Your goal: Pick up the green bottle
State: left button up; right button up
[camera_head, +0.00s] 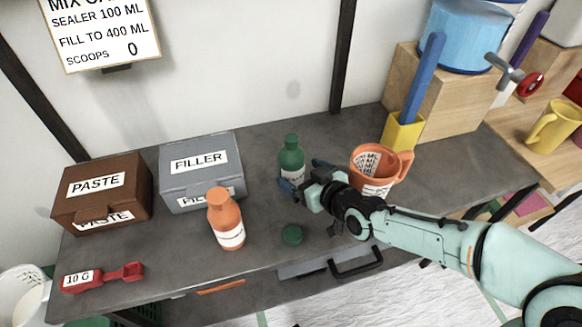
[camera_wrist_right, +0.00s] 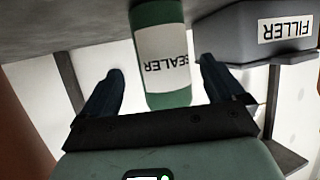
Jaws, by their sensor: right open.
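The green bottle (camera_head: 291,155) stands upright on the grey bench, right of the filler box. Its white label reads "SEALER" in the right wrist view, where the bottle (camera_wrist_right: 162,50) appears upside down between the two fingers. My right gripper (camera_head: 300,178) is open and reaches in from the right, close to the bottle. In the wrist view the right gripper (camera_wrist_right: 160,92) has a finger on each side of the bottle, with gaps visible. In the head view the gripper hides the bottle's lower part. My left gripper is not in view.
The filler box (camera_head: 202,172) and paste box (camera_head: 101,194) stand left, with a red scoop (camera_head: 103,277) near the edge. An orange measuring cup (camera_head: 381,168) stands right, close to my arm.

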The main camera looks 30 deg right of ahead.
aim_at(291, 170)
jog(key=x, duration=0.4)
jog(key=shift+w+a+f+b, duration=0.2)
jog(key=shift+w+f+b, duration=0.05)
jog(key=shift+f+b, duration=0.05)
jog(key=c, duration=1)
jog(key=shift+r, duration=0.1)
jog(key=c, duration=0.4)
jog(key=shift+o, duration=0.2)
